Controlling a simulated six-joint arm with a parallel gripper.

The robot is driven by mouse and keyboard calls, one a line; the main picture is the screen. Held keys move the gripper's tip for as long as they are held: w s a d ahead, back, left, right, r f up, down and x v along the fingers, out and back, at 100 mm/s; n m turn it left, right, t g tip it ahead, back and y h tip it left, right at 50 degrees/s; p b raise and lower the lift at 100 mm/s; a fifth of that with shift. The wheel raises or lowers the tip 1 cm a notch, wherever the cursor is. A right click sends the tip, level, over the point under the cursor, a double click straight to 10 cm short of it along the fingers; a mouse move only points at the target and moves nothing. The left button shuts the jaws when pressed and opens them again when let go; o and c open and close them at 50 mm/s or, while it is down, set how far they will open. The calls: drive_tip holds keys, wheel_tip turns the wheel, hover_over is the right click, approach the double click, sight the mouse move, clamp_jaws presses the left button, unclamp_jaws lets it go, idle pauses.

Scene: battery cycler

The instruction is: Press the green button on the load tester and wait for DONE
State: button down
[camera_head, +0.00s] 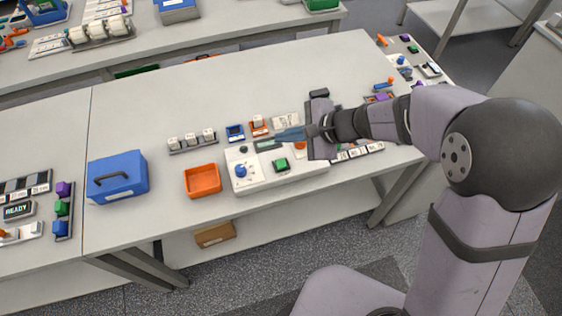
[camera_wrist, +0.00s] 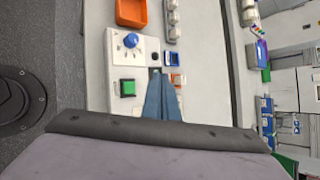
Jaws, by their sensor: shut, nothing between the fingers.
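The load tester (camera_head: 252,180) is a white box on the bench, with a blue knob (camera_head: 241,171), a green square button (camera_head: 281,164) and a small dark display (camera_head: 268,145). In the wrist view the green button (camera_wrist: 128,88) lies left of my fingers and the blue knob (camera_wrist: 131,41) is farther up. My gripper (camera_head: 279,136) is shut and empty, its blue fingers over the back edge of the tester near the display. The fingers look apart from the green button. I cannot read any text on the display. Part of the tester's right side is hidden by my gripper.
An orange tray (camera_head: 203,181) and a blue case (camera_head: 118,176) stand left of the tester. A rack with white cells (camera_head: 192,141) and a small blue device (camera_head: 235,133) sit behind it. The bench behind these is clear. A separate display at far left reads READY (camera_head: 18,210).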

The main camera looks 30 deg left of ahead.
drive_tip(key=b, duration=0.6)
hover_over(285, 165)
wheel_tip(285, 165, down, 8)
drive_tip(key=shift+r, duration=0.25)
drive_tip(key=shift+f+b, duration=0.6)
drive_tip(key=shift+f+b, duration=0.95)
drive_tip(key=shift+b, duration=0.2)
idle(2.1)
drive_tip(key=shift+r, duration=0.1)
drive_tip(key=shift+r+p, duration=0.7)
drive_tip(key=shift+r, duration=0.15)
drive_tip(key=shift+r+p, duration=1.95)
drive_tip(key=shift+r, duration=0.6)
